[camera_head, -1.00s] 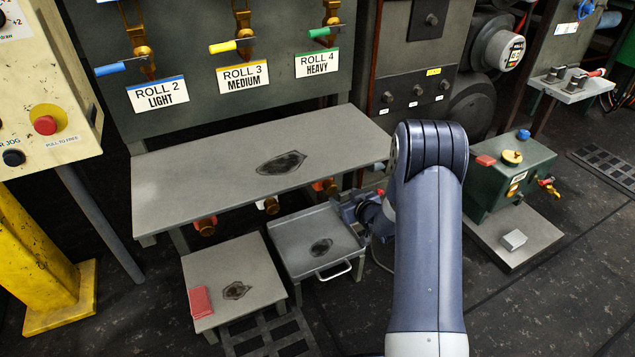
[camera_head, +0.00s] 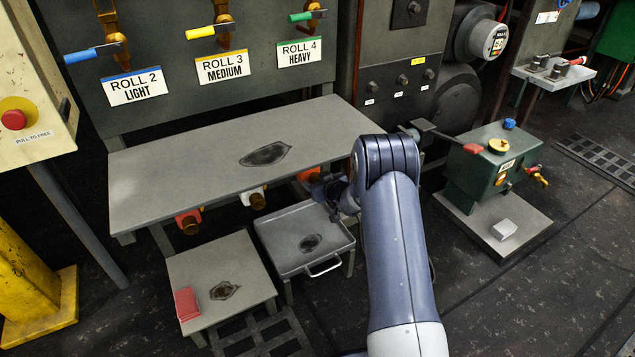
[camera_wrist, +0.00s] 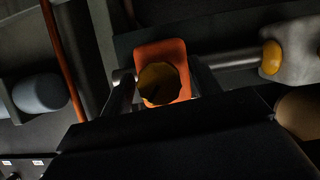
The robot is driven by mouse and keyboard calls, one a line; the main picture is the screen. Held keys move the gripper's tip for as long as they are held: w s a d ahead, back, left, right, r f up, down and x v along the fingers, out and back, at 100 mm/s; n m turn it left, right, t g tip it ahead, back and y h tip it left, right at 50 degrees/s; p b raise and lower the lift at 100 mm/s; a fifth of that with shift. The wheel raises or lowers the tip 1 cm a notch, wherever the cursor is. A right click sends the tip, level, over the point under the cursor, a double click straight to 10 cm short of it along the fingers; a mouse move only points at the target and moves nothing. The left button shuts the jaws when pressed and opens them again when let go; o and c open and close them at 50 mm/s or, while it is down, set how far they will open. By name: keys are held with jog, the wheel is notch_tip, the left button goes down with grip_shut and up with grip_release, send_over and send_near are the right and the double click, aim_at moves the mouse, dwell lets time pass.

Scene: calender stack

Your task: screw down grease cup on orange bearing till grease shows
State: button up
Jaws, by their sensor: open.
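The orange bearing (camera_wrist: 172,50) fills the upper middle of the wrist view. Its round, ridged brass grease cup (camera_wrist: 160,84) faces the camera. My gripper (camera_wrist: 161,78) is open, with one finger on each side of the cup; I cannot tell whether either finger touches it. The dark gripper body covers the lower part of the view. In the head view the orange bearing (camera_head: 308,174) shows under the right part of the long grey table, with my gripper (camera_head: 328,188) close beside it. The cup is hidden there. I see no grease at the bearing.
A white bearing (camera_wrist: 300,45) with its own brass cup (camera_wrist: 271,57) sits to the right along the shaft. A red bearing (camera_head: 184,216) is farther left. The grey table (camera_head: 200,160) overhangs them. A handled tray (camera_head: 290,257) stands below, close to my arm.

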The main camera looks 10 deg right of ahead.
jog(key=shift+c, duration=0.2)
jog(key=c, duration=1)
jog(key=shift+o, duration=0.2)
jog(key=shift+r+p, duration=0.1)
jog(key=shift+p, duration=0.2)
jog(key=m+p, duration=0.1)
jog(key=p, duration=0.2)
jog(key=shift+r+y, duration=0.15)
jog(key=shift+y, duration=0.15)
jog(key=shift+m+y+p, duration=0.4)
jog(key=shift+m+p, duration=0.1)
jog(key=shift+p, duration=0.6)
jog(key=shift+f+m+g+y+p, duration=0.2)
jog(key=shift+m+g+y+p, duration=0.2)
jog(key=shift+m+p, duration=0.45)
jog(key=shift+f+m+y, duration=0.1)
jog(key=shift+m+y, duration=0.6)
jog(key=shift+m, duration=0.05)
jog(key=shift+p, duration=0.3)
